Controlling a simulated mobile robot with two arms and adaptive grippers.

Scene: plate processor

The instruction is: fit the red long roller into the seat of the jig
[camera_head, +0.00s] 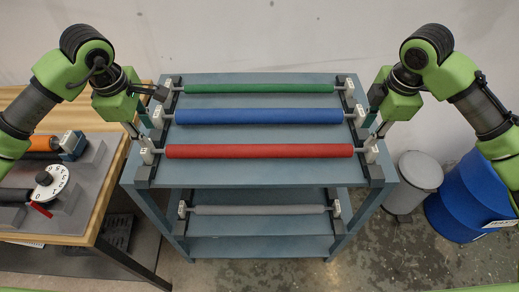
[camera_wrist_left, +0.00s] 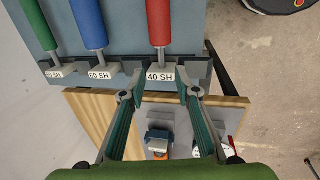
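The red long roller (camera_head: 260,151) lies across the front of the blue cart's top, its ends in white-labelled holders. It also shows in the left wrist view (camera_wrist_left: 158,22), above the "40 SH" label. My left gripper (camera_head: 142,137) is at the roller's left end. No seat of the jig is clearly identifiable; grey fixtures (camera_head: 88,165) stand on the wooden table.
A blue roller (camera_head: 258,116) and a green roller (camera_head: 258,88) lie behind the red one. A grey roller (camera_head: 258,210) lies on the lower shelf. The wooden table (camera_head: 98,228) at left holds a white dial (camera_head: 52,182). A bin (camera_head: 414,180) and blue drum (camera_head: 468,200) stand right.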

